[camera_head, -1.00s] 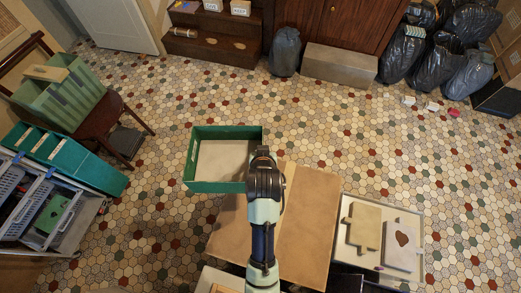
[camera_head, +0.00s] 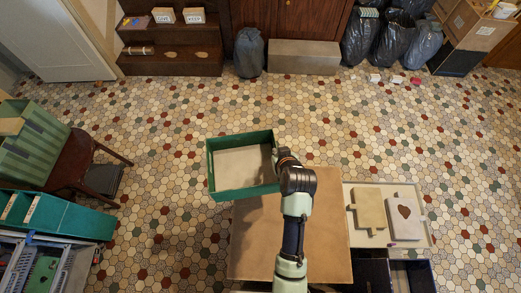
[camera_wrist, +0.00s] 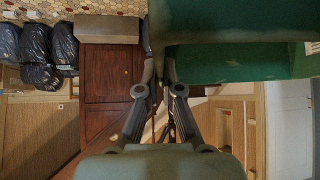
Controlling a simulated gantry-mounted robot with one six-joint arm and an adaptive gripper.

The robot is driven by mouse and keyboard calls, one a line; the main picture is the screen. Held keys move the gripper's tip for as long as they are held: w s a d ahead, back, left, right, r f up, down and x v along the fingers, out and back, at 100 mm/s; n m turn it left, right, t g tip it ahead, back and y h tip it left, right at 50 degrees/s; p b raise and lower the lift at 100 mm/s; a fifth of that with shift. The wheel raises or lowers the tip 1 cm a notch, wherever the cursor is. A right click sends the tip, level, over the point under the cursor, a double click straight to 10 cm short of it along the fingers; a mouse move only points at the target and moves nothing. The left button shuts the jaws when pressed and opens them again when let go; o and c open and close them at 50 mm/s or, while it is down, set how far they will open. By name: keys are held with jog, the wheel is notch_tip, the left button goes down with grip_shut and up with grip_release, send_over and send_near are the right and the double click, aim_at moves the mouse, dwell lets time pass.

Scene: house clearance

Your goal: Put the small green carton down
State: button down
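The small green carton (camera_head: 211,172) is an open-topped box with a pale inside, at the centre of the head view. My gripper (camera_head: 279,162) is at its right wall. In the wrist view the carton (camera_wrist: 240,62) fills the upper right, and my gripper's fingers (camera_wrist: 160,72) are close together at its edge, apparently shut on the wall. The carton appears level, overlapping the far left corner of a brown tabletop (camera_head: 290,235) and the tiled floor. Its height above them is hard to tell, and the exact finger contact is partly hidden.
A pale tray (camera_head: 424,232) with two flat blocks is right of the tabletop, with a dark open box (camera_head: 412,276) nearer. The tiled floor beyond the carton is mostly clear.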

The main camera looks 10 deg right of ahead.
jog(key=s+d+f, duration=0.2)
jog(key=s+d, duration=0.2)
jog(key=d, duration=0.4)
jog(key=s+d+f+m+h, duration=0.1)
jog(key=s+d+f, duration=0.1)
jog(key=s+d, duration=0.3)
jog(key=s+d+f+m, duration=0.1)
jog(key=s+d+f, duration=0.2)
jog(key=d, duration=0.8)
jog(key=shift+s+d+h+p, duration=0.3)
jog(key=shift+s+d+p, duration=0.1)
jog(key=shift+s, duration=0.35)
jog(key=shift+f, duration=0.1)
notch_tip(320, 180, down, 5)
jog(key=b, duration=0.4)
jog(key=c, duration=1.2)
grip_release()
jog(key=shift+c, duration=0.2)
